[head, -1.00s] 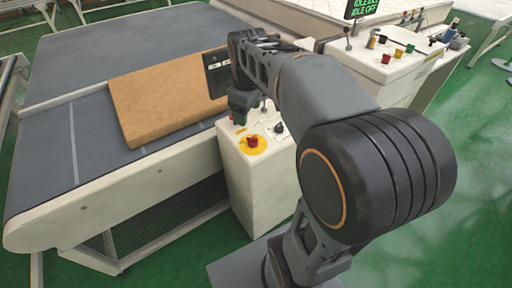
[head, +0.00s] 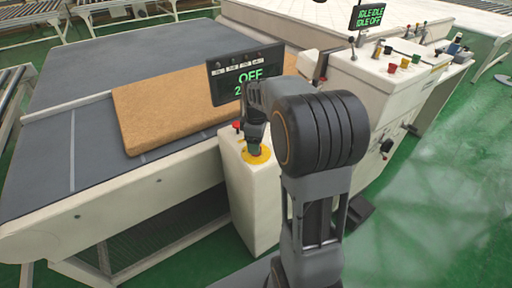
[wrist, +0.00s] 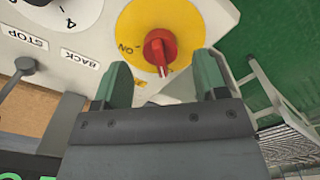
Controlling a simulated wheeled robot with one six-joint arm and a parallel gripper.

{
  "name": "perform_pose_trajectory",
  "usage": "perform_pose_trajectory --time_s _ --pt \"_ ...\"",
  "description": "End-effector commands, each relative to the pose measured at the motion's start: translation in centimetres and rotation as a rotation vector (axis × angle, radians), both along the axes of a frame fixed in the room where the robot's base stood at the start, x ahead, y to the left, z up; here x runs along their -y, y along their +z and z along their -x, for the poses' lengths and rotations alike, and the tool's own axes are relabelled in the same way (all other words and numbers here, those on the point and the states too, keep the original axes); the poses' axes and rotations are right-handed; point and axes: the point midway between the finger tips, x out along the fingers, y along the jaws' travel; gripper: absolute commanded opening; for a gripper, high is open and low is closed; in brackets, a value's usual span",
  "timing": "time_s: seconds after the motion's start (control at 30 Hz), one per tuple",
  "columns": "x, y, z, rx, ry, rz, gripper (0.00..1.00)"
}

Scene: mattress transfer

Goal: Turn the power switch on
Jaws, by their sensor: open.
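The power switch is a red rotary knob (wrist: 158,47) on a round yellow plate (wrist: 190,22), with an "ON" mark left of the knob in the wrist view. My gripper (wrist: 162,78) is open, its two green fingertips on either side of and just short of the knob. In the head view my gripper (head: 254,143) points down over the yellow plate (head: 258,158) on the white control box (head: 252,205), hiding the knob. A black display (head: 226,68) above the box reads "OFF" in green.
A brown mattress (head: 165,108) lies on the grey conveyor (head: 60,130) beside the box. In the wrist view a white dial (wrist: 72,12), "STOP" and "BACK" labels and a dark lever (wrist: 22,66) sit left of the plate. Another control cabinet (head: 385,85) stands to the right.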

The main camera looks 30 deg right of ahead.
Motion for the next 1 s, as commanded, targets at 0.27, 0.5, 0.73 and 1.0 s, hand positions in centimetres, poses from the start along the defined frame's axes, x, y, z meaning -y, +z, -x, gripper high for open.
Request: perform_pose_trajectory --time_s 0.27,0.5,0.73,1.0 --pt "0.0 -2.4 0.0 0.000 0.000 0.000 0.66" --pt "0.0 -2.8 0.0 0.001 0.000 0.001 0.66" --pt "0.0 -2.7 0.0 0.000 -0.001 0.000 0.57" --pt "0.0 -2.7 0.0 0.000 0.000 0.000 0.31"
